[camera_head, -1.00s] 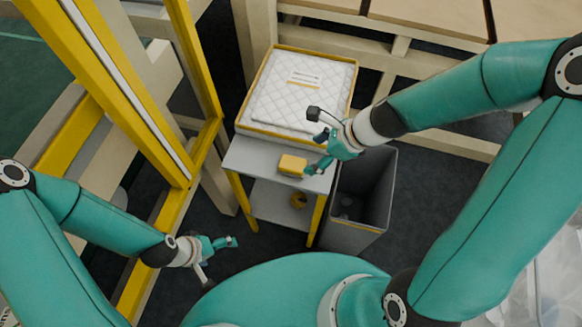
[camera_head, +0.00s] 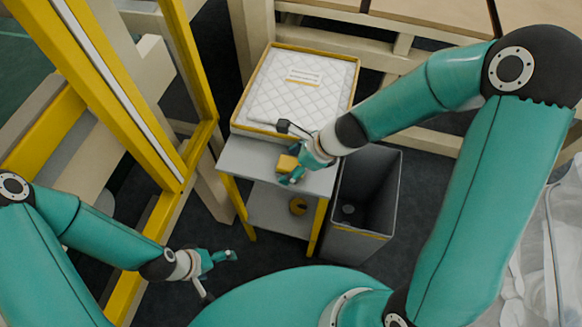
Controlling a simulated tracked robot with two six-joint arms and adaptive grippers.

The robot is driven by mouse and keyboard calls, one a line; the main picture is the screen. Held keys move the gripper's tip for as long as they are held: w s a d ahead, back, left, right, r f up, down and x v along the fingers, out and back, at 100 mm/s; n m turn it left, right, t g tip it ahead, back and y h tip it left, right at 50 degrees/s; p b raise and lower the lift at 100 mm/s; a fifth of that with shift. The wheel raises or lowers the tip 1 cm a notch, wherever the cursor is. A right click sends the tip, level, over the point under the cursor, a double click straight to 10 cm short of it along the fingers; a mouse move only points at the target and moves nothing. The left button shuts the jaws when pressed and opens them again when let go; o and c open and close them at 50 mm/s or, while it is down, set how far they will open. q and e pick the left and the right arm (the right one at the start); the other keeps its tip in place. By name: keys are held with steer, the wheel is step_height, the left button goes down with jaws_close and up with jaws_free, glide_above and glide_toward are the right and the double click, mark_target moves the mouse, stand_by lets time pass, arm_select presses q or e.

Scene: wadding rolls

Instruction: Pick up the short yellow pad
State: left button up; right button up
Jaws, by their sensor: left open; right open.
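The short yellow pad (camera_head: 286,163) is a small yellow block on the grey top of the small table (camera_head: 240,156). My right gripper (camera_head: 294,166) is open at the pad, its fingers overlapping the pad's right side in the picture. Part of the pad is hidden behind the fingers, and I cannot tell whether they touch it. My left gripper (camera_head: 232,255) is open and empty, low at the left, well apart from the table.
A yellow-edged tray (camera_head: 262,131) with white quilted pads (camera_head: 300,85) sits at the back of the table. A grey bin (camera_head: 345,232) stands right of it. A yellow frame (camera_head: 170,150) rises at left.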

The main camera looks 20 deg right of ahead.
steer(key=c, duration=1.3)
steer(key=shift+o, duration=0.2)
steer(key=shift+r, duration=0.2)
